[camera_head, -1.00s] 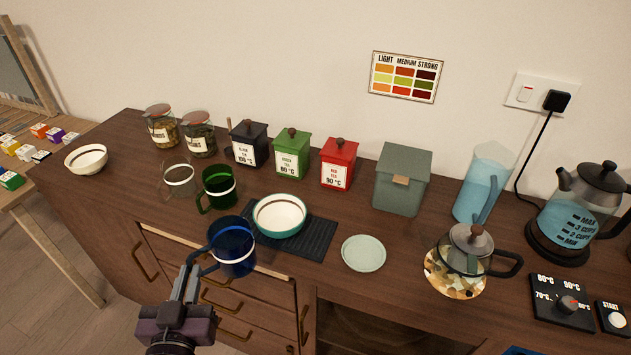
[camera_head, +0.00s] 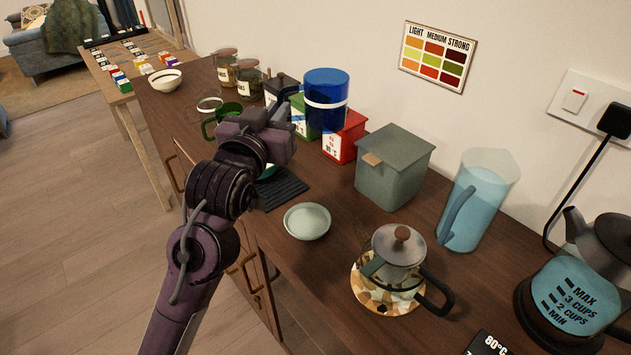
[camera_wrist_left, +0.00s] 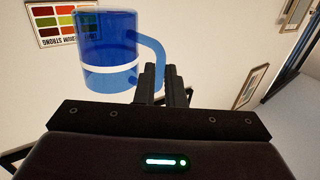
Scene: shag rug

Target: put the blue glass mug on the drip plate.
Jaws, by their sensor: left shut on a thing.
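The blue glass mug (camera_head: 326,88), with a white band, is held up in the air, appearing in front of the red and green tins in the head view. My left gripper (camera_head: 290,94) is shut on its handle. In the left wrist view, the mug (camera_wrist_left: 106,55) is beside the fingertips (camera_wrist_left: 160,85), its handle between them. The drip plate, a dark ribbed mat (camera_head: 284,190), lies on the counter, below the mug and partly hidden by my left arm. A teal-edged bowl (camera_head: 268,172) on the plate is almost wholly hidden. My right gripper is not in view.
A pale green saucer (camera_head: 307,221), a glass teapot (camera_head: 395,262) and a grey-green box (camera_head: 394,168) stand right of the plate. A blue pitcher (camera_head: 475,205) and kettle (camera_head: 572,290) are farther right. A green mug (camera_head: 222,118) stands to the left.

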